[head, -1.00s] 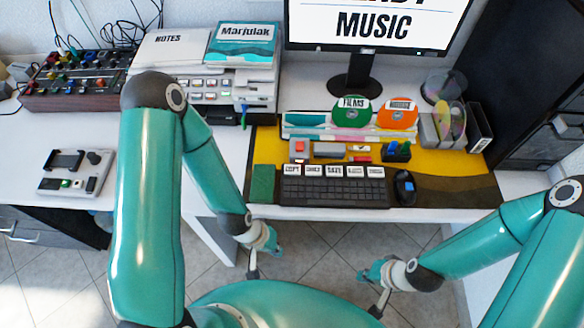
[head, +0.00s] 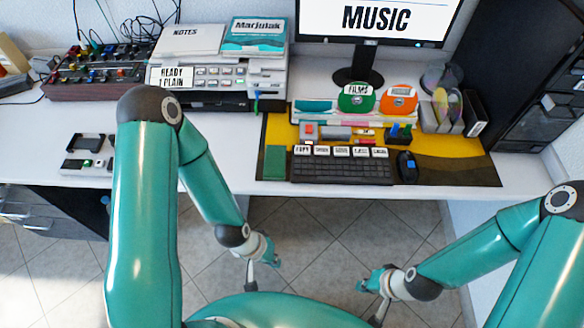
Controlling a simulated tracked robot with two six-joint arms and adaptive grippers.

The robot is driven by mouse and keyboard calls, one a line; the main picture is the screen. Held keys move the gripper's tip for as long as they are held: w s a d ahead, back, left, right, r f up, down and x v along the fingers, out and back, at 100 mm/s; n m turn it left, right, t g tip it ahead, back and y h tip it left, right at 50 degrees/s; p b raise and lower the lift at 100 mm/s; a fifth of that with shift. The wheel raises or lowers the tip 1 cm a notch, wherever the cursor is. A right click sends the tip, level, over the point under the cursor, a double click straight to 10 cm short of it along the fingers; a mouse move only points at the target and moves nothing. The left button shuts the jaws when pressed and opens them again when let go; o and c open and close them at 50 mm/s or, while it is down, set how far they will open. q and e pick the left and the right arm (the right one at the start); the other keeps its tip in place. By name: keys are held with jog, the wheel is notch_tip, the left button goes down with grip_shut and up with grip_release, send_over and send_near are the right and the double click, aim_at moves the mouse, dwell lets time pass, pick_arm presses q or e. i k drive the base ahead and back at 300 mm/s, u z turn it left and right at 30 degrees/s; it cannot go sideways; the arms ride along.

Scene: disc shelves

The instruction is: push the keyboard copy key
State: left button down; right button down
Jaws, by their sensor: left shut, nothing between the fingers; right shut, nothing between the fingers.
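The dark keyboard (head: 340,169) lies on a yellow and brown desk mat (head: 460,167) near the desk's front edge. A row of white labelled keys runs along its back edge. The leftmost one, the copy key (head: 302,150), has a small label that reads roughly COPY. My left gripper (head: 251,276) is shut and empty, below and in front of the desk edge, left of the keyboard.
A mouse (head: 407,167) sits right of the keyboard and a green block (head: 275,162) left of it. Behind stand green and orange discs and the monitor (head: 375,20). A printer (head: 215,85) stands at the back left. The space before the desk is open floor.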

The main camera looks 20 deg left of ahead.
aim_at(301, 151)
jog(key=z, duration=0.05)
jog(key=k, duration=1.45)
jog(key=z, duration=0.35)
jog(key=i, duration=0.65)
jog(key=z, duration=0.5)
jog(key=i, duration=1.3)
jog(key=u, duration=0.9)
